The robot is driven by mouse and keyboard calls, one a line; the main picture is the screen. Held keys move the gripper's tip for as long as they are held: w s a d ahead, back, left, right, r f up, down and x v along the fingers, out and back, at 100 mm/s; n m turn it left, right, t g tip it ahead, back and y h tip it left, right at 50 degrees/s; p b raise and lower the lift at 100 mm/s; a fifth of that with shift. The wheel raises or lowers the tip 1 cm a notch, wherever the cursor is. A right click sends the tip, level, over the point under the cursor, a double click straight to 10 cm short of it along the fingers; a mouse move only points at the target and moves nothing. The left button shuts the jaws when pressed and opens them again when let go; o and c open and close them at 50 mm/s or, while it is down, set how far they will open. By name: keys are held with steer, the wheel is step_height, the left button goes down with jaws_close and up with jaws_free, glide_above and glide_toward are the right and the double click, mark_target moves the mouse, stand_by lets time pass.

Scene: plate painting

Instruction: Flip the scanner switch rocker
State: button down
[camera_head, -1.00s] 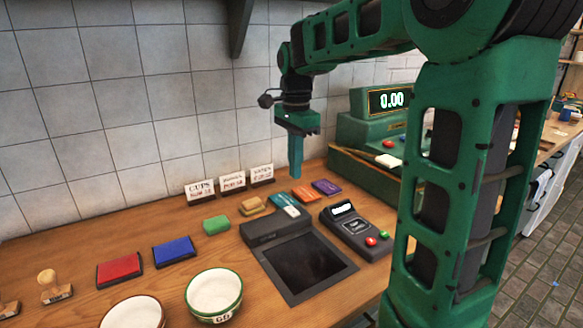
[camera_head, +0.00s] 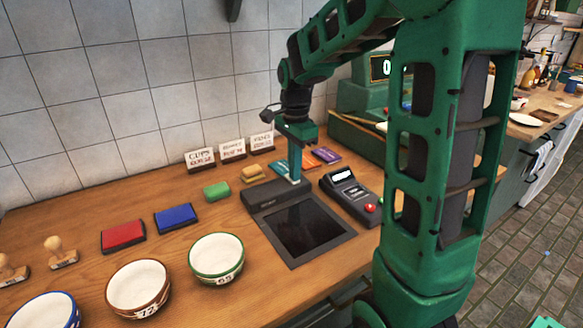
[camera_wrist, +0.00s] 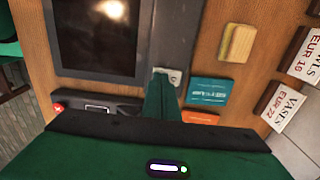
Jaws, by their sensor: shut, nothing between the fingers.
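The scanner (camera_head: 308,232) is a dark flat pad with a grey raised strip along its back, lying on the wooden counter. Its rocker switch (camera_wrist: 172,76) is a small pale piece at the end of that strip in the wrist view. My gripper (camera_head: 295,178) is shut and empty, pointing down over the right end of the strip. In the wrist view its green fingertips (camera_wrist: 161,76) are right beside the switch and cover part of it. I cannot tell whether they touch it. The rocker's tilt is too small to read.
A card terminal (camera_head: 349,191) stands close right of the scanner. Coloured cards (camera_wrist: 207,91), a sponge (camera_wrist: 237,43) and price signs (camera_head: 231,149) are behind it. A green cash register (camera_head: 357,115) stands at the back right.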

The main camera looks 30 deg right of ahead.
steer(key=shift+s+f, duration=0.4)
steer(key=shift+f, duration=0.15)
steer(key=shift+w, duration=0.15)
steer(key=shift+w+r, duration=0.4)
steer(key=shift+w, duration=0.3)
steer(key=shift+w+r, duration=0.15)
steer(key=shift+w, duration=0.1)
step_height(320, 180, up, 14)
steer(key=shift+s, duration=0.35)
steer(key=shift+s, duration=0.1)
